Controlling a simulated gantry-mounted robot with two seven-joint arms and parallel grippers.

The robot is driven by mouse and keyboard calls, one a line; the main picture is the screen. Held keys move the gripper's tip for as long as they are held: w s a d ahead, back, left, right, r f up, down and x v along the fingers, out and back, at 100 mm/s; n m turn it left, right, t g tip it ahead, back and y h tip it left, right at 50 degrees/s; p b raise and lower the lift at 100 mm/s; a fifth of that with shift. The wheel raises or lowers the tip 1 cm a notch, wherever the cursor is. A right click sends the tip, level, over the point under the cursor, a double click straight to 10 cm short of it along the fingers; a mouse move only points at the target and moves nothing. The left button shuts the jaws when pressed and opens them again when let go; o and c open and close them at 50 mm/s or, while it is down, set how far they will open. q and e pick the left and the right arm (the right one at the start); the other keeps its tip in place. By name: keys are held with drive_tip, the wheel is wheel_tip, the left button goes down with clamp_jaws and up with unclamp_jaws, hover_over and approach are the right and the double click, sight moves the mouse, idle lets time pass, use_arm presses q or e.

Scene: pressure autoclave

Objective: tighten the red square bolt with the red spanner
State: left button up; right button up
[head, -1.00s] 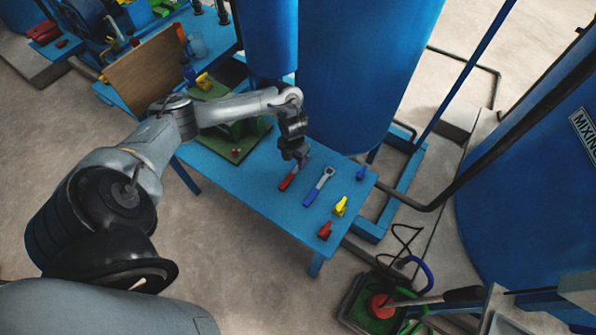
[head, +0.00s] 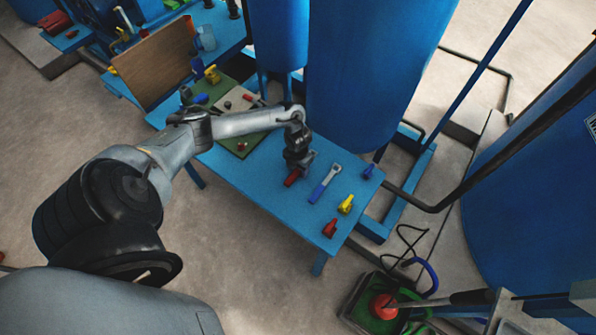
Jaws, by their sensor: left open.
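The red spanner (head: 291,178) lies on the blue table; only its red handle end shows, and my left gripper hides the rest. My left gripper (head: 303,168) points down over the spanner with its jaws open; I cannot tell whether they are around it. A small red piece (head: 241,146), perhaps the red square bolt, is on the green board (head: 247,134) behind my left forearm; its shape is too small to make out. My right gripper is not in view.
A blue-handled spanner (head: 325,184) lies just right of the gripper. Small blue (head: 369,171), yellow (head: 346,204) and red (head: 330,228) pieces stand toward the table's right end. A large blue tank (head: 365,80) rises behind the table. The table's front left part is clear.

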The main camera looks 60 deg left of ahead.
use_arm(q)
clamp_jaws()
drive_tip(key=shift+r, duration=0.15)
idle(0.4)
